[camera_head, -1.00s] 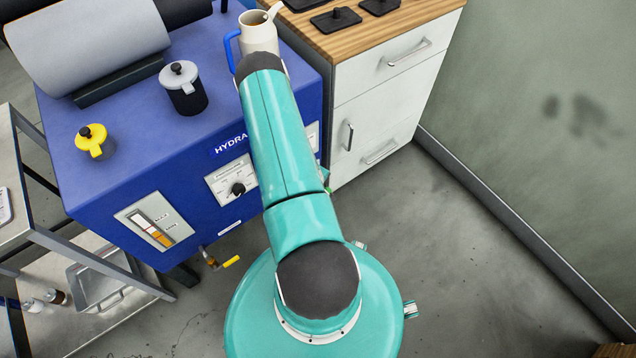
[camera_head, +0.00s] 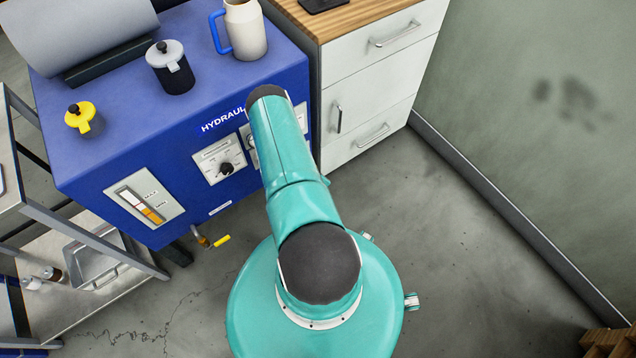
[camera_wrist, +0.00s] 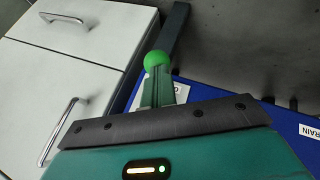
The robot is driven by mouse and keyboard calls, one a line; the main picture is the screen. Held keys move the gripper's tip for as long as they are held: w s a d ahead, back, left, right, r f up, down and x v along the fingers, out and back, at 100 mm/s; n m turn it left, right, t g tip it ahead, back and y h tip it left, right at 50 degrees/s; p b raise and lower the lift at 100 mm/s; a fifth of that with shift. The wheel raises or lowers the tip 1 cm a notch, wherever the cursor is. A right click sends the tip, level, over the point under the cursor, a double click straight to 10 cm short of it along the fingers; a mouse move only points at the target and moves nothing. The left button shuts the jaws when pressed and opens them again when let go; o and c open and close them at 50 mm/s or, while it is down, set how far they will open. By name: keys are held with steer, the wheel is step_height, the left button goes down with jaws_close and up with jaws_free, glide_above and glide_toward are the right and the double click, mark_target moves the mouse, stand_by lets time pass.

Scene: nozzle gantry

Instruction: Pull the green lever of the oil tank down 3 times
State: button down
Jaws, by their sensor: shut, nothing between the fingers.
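The blue hydraulic oil tank (camera_head: 115,165) stands ahead and to the left in the head view. Its front right part is behind my arm, and the lever is hidden there. In the wrist view the lever's round green knob (camera_wrist: 158,60) shows just beyond my fingertips. My gripper (camera_wrist: 157,82) is shut and empty, its fingers pointing at the knob. The knob overlaps the tips in the picture; I cannot tell if they touch. The tank's blue side (camera_wrist: 225,98) shows behind the gripper.
A white drawer cabinet (camera_head: 365,90) stands right of the tank, its handles sticking out. A mug (camera_head: 245,30), a grey-lidded jar (camera_head: 170,70) and a yellow cap (camera_head: 84,118) are on the tank. A yellow-handled valve (camera_head: 215,240) juts out low.

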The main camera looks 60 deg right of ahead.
steer(key=shift+w+f, duration=0.25)
steer(key=shift+f, duration=0.45)
steer(key=shift+w+f, duration=0.25)
steer(key=shift+f, duration=0.45)
steer(key=shift+s, duration=0.15)
